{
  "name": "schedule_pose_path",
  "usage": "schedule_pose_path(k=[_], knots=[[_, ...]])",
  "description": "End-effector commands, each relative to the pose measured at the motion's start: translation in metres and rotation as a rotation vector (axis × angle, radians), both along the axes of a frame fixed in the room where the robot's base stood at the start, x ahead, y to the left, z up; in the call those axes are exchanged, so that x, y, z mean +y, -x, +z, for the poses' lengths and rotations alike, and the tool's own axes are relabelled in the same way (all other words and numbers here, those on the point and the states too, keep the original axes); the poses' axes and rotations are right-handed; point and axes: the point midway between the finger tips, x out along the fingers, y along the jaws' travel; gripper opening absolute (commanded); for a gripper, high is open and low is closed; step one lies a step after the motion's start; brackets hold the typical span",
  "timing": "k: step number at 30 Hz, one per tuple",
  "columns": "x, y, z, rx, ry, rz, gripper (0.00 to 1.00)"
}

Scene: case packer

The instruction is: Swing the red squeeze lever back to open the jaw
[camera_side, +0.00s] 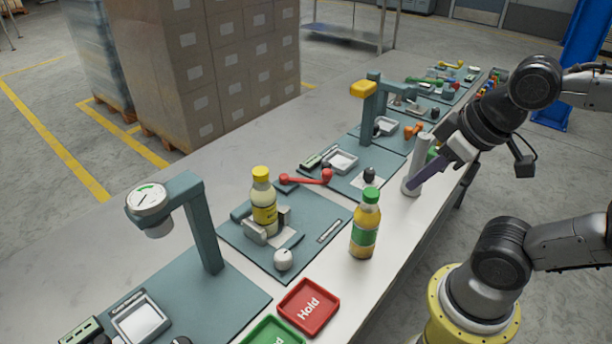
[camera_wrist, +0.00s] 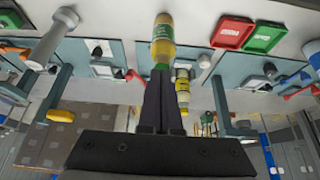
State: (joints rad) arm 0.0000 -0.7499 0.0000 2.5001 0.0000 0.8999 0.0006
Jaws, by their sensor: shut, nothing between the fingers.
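The red squeeze lever (camera_side: 308,179) lies low across the edge of a teal station plate, behind and right of the yellow-capped bottle (camera_side: 263,203). That bottle stands upright between the grey blocks of the jaw (camera_side: 262,229); whether they press on it I cannot tell. It also shows in the wrist view (camera_wrist: 183,88). My gripper (camera_side: 411,187) is shut and empty, to the right of the lever and clear of it, beside a pale upright cylinder (camera_side: 408,177). In the wrist view, my closed fingers (camera_wrist: 160,72) hide part of the station.
A green-capped bottle (camera_side: 365,228) stands between my gripper and the jaw station. A red Hold tray (camera_side: 307,308) and a green tray (camera_side: 272,331) lie in front. A teal post with a round dial (camera_side: 149,198) stands at left, and a yellow-topped post (camera_side: 364,89) stands behind.

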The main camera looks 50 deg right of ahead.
Motion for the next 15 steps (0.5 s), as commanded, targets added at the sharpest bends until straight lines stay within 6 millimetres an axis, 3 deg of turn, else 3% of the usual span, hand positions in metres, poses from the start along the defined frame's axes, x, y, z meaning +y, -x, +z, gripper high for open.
schedule_pose_path(k=[5,10,15], knots=[[0.001,0.006,0.000,0.034,-0.038,-0.063,0.00],[0.007,-0.008,0.043,0.058,-0.132,-0.192,0.00],[0.005,-0.044,0.082,0.138,-0.216,-0.347,0.00]])
